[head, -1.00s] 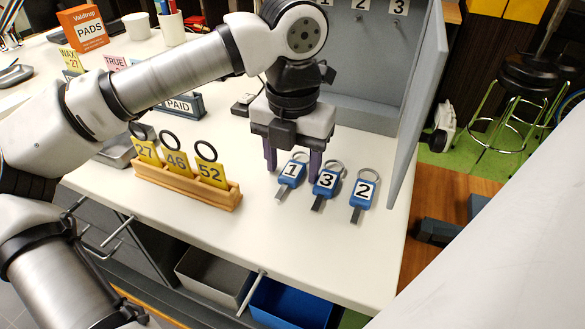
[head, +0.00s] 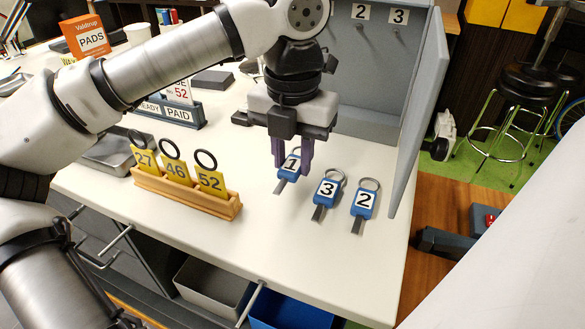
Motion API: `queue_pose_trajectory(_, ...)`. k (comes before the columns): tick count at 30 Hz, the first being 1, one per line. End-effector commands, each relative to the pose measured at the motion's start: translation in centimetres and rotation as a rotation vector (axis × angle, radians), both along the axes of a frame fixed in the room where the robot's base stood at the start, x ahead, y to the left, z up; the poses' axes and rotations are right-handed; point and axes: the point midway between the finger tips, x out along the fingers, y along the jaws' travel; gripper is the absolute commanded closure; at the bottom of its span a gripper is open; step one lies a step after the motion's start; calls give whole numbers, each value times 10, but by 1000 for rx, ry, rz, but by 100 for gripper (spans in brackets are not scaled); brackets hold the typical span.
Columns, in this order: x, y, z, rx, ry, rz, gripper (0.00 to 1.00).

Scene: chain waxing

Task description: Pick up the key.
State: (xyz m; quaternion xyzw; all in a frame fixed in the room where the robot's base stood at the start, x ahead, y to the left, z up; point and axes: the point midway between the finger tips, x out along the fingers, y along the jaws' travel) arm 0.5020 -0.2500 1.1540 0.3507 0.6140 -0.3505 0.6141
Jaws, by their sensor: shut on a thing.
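Three keys with blue numbered tags are in the head view. The key tagged 1 (head: 291,163) is between the fingers of my gripper (head: 293,164). My gripper points down and is shut on this key; its fingers hide part of the tag's sides and ring. I cannot tell for sure whether the key is clear of the counter. The key tagged 3 (head: 327,188) and the key tagged 2 (head: 364,200) lie on the counter to the right, each with a metal ring.
The white counter (head: 290,235) is clear in front of the keys. A wooden rack (head: 185,195) with yellow tags 27, 46 and 52 stands left. A grey cabinet (head: 365,75) with numbered hooks is behind, its open door (head: 420,105) at right. A READY/PAID holder (head: 180,113) stands behind the rack.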

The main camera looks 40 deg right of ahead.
Motion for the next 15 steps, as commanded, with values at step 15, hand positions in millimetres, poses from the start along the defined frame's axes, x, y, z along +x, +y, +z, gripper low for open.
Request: queue_pose_trajectory(15, 0, 0, 152, -1, -1, 0, 94)
